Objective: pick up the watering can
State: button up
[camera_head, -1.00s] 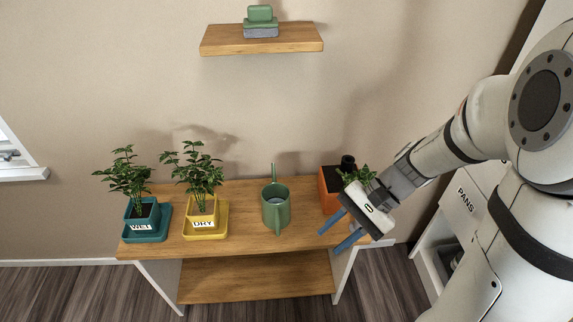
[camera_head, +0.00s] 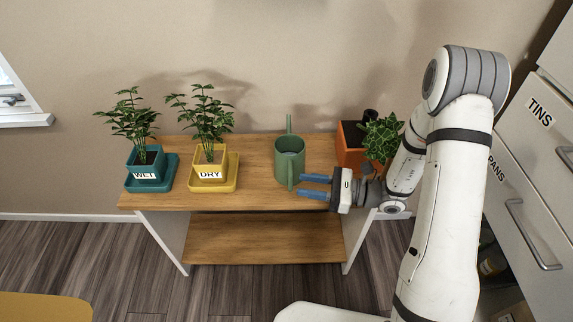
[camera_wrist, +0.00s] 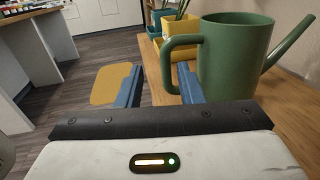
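The green watering can (camera_head: 289,160) stands upright on the wooden table, right of the yellow pot. Its handle faces the front and its spout points to the back wall. My gripper (camera_head: 314,187) is open, with its blue fingers pointing left, just right of the can's handle. In the wrist view, the can (camera_wrist: 232,62) fills the upper right. Its handle reaches left into the space ahead of the fingers (camera_wrist: 158,88). Nothing is held, and I cannot tell whether a finger touches the can.
A teal pot marked WET (camera_head: 147,170) and a yellow pot marked DRY (camera_head: 212,172) hold plants at the left of the table (camera_head: 255,190). An orange planter (camera_head: 350,156) stands close behind my gripper. Drawers (camera_head: 535,150) line the right side.

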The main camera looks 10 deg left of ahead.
aim_at(290, 190)
jog(key=a, duration=0.5)
jog(key=shift+w+f+b, duration=0.15)
jog(key=shift+f+b, duration=0.05)
jog(key=shift+b, duration=0.15)
jog(key=shift+c, duration=0.2)
grip_shut()
